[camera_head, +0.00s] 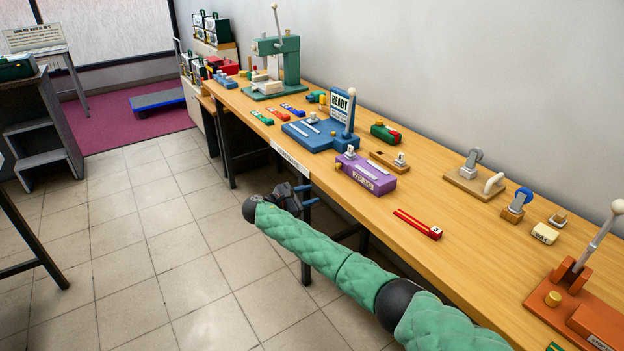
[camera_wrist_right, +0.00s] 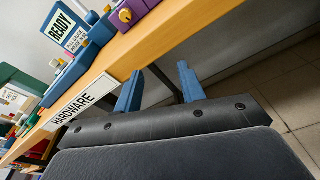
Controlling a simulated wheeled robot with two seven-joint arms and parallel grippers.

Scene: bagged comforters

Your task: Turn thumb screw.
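No part is labelled as the thumb screw, so I cannot tell which it is. Small knobs show on several fixtures: a brass knob (camera_head: 553,299) on the orange fixture at the right, and, in the right wrist view, a yellow knob (camera_wrist_right: 125,15) on the purple block. The purple block (camera_head: 366,175) sits near the bench's front edge in the head view. My right gripper (camera_head: 309,195) is in front of the bench edge, apart from the fixtures. In the wrist view its two blue fingers (camera_wrist_right: 158,86) are spread with nothing between them. My left gripper is out of view.
The wooden bench (camera_head: 455,235) runs along the wall, its front edge close to my right gripper. A blue fixture (camera_head: 318,136) with a READY sign, a green press (camera_head: 278,60), and a red-handled piece (camera_head: 418,224) stand on it.

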